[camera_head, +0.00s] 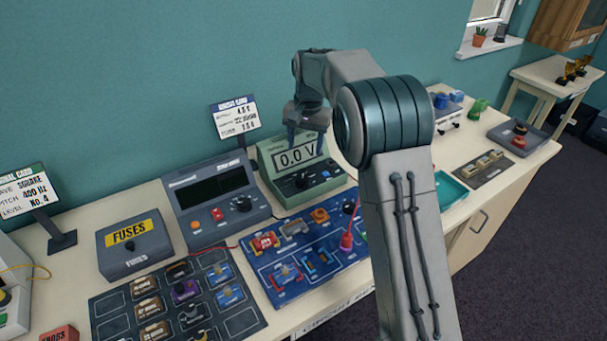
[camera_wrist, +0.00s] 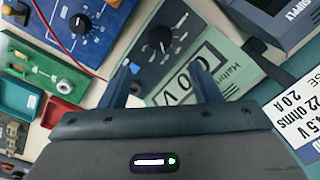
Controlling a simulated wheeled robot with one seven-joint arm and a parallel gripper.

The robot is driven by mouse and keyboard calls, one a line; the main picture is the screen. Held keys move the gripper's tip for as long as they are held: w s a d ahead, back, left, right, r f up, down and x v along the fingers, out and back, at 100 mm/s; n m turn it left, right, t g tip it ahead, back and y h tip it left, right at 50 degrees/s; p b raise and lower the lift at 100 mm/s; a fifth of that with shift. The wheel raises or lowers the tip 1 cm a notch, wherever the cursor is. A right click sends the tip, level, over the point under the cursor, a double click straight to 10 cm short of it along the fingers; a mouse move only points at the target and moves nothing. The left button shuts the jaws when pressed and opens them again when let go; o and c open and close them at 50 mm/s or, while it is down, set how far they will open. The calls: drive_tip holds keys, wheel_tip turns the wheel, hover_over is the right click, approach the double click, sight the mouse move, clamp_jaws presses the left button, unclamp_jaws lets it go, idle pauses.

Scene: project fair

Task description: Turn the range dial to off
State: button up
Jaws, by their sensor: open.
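The green meter (camera_head: 262,168) stands on the bench with its screen (camera_head: 296,157) reading 0.0 V. Its black range dial (camera_head: 302,180) sits below the screen. In the wrist view the dial (camera_wrist: 160,39) lies just beyond my fingertips, with white marks around it; which mark it points to is too small to tell. My gripper (camera_head: 307,143) is over the meter, its fingers in front of the screen in the head view. In the wrist view my gripper (camera_wrist: 161,72) is open and empty, its fingers spread and apart from the dial.
The grey power supply (camera_head: 215,197) with its own knob stands left of the meter. A blue circuit board (camera_head: 290,262) with a red probe (camera_head: 347,240) lies in front. A sign (camera_head: 235,118) stands behind. A fuse box (camera_head: 134,246) is further left.

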sight(302, 178)
drive_tip(key=f, duration=0.3)
drive_tip(key=f+p, duration=0.1)
drive_tip(key=f, duration=0.7)
drive_tip(key=shift+w+a+f+p, duration=0.1)
drive_tip(key=shift+a+f+p, duration=0.1)
drive_tip(key=shift+a+p, duration=0.15)
drive_tip(key=c, duration=1)
